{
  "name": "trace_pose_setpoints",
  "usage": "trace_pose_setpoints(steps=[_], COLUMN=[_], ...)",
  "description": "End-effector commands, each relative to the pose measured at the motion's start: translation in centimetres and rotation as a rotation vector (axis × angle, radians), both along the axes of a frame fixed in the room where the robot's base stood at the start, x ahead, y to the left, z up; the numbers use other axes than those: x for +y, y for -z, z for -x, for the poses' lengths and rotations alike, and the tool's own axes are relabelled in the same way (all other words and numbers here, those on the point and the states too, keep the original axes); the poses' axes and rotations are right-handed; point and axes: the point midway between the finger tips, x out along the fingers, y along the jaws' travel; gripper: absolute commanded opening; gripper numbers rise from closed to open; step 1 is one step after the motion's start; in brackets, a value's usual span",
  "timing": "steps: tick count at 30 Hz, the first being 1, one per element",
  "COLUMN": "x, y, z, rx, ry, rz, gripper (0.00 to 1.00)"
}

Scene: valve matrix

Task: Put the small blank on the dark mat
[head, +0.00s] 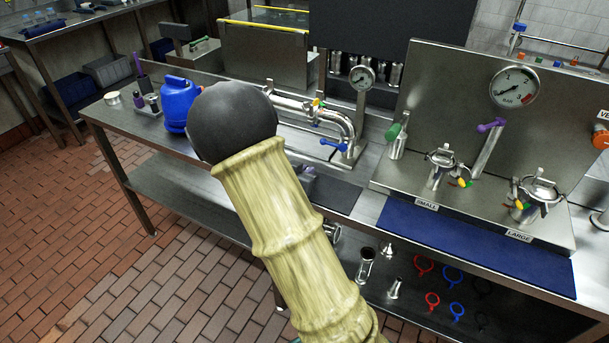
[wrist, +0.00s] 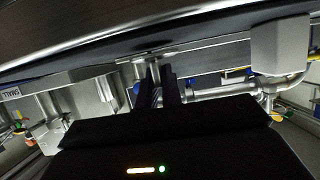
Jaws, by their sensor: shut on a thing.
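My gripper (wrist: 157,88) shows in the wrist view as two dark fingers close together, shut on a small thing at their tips. It fits the small blank, but the fingers and the grey metal behind hide its shape. The SMALL station (head: 438,172) stands further right, behind a blue mat (head: 470,245).
The steel bench carries a bent pipe (head: 300,108) with a blue-handled valve, a blue jug (head: 178,103) and a gauge panel (head: 560,130). The LARGE station (head: 533,200) is at the right. A lower shelf holds metal fittings and coloured rings (head: 453,275). Open brick floor lies at the left.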

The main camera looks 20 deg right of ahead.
Motion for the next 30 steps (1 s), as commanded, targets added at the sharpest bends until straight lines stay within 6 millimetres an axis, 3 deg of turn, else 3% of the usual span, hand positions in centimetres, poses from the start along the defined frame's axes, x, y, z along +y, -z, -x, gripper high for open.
trace_pose_setpoints(steps=[13, 15, 17, 30], x=[-0.06, -0.05, -0.06, 0.52], y=[0.92, 0.83, 0.82, 0.24], z=[-0.01, -0.01, -0.01, 0.33], rx=[-0.002, -0.001, -0.002, -0.003], ry=[0.000, 0.000, 0.001, -0.001], rz=[0.001, 0.000, 0.000, -0.001], gripper=[0.00, 0.19, 0.29, 0.29])
